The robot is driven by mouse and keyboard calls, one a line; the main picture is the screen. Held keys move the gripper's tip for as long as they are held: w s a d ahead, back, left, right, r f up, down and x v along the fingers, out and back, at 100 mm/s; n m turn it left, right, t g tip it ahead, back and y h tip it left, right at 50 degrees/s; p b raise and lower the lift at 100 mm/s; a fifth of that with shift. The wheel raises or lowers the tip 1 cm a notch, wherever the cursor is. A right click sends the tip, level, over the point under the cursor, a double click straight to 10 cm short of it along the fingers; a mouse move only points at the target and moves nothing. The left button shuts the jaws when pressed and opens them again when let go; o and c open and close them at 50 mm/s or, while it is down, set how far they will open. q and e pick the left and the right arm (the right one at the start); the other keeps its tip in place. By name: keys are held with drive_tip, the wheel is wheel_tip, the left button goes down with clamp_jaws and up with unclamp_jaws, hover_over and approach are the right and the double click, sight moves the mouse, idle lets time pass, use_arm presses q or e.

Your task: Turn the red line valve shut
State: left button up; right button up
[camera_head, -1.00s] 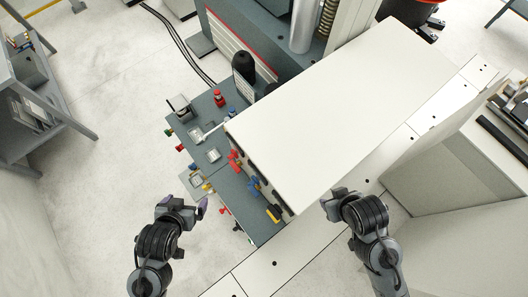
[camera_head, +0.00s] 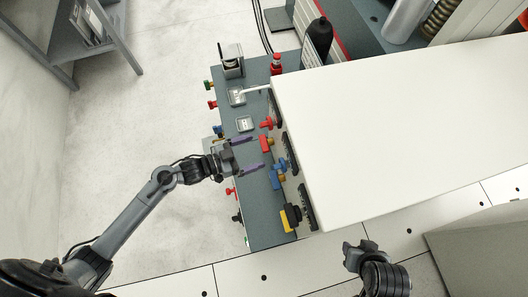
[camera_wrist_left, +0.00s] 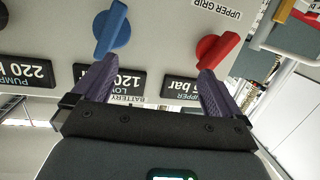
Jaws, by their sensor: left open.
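A red valve handle (camera_wrist_left: 217,50) sits on the pale panel in the left wrist view, beside an UPPER GRIP label. A blue handle (camera_wrist_left: 112,28) is to its left there. In the head view, red handles (camera_head: 266,143) stick out from the cabinet's left side, with blue handles (camera_head: 278,179) below them. My left gripper (camera_head: 252,154) is open and empty, its purple fingers pointing at this side. In the left wrist view, its right fingertip overlaps the red handle's lower edge; contact is unclear. My right gripper (camera_head: 360,257) is low in the head view, its fingers unclear.
The white cabinet top (camera_head: 400,130) fills the right. A grey bench (camera_head: 262,215) below the panel carries a red-topped item (camera_head: 276,64) and a black bottle (camera_head: 319,40). A yellow-black part (camera_head: 290,217) juts out nearby.

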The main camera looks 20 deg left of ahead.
use_arm(q)
drive_tip(key=w+a+f+m+h+b, duration=0.1)
drive_tip(key=w+a+f+h+b, duration=0.2)
drive_tip(key=f+b, duration=0.9)
drive_tip(key=m+b, duration=0.1)
drive_tip(key=b, duration=0.8)
approach(263, 143)
drive_tip(key=shift+g, duration=0.3)
drive_tip(key=b+x, duration=0.3)
drive_tip(key=x, duration=0.7)
drive_tip(key=shift+w+f, duration=0.1)
drive_tip(key=shift+w, duration=0.1)
drive_tip(key=c, duration=0.8)
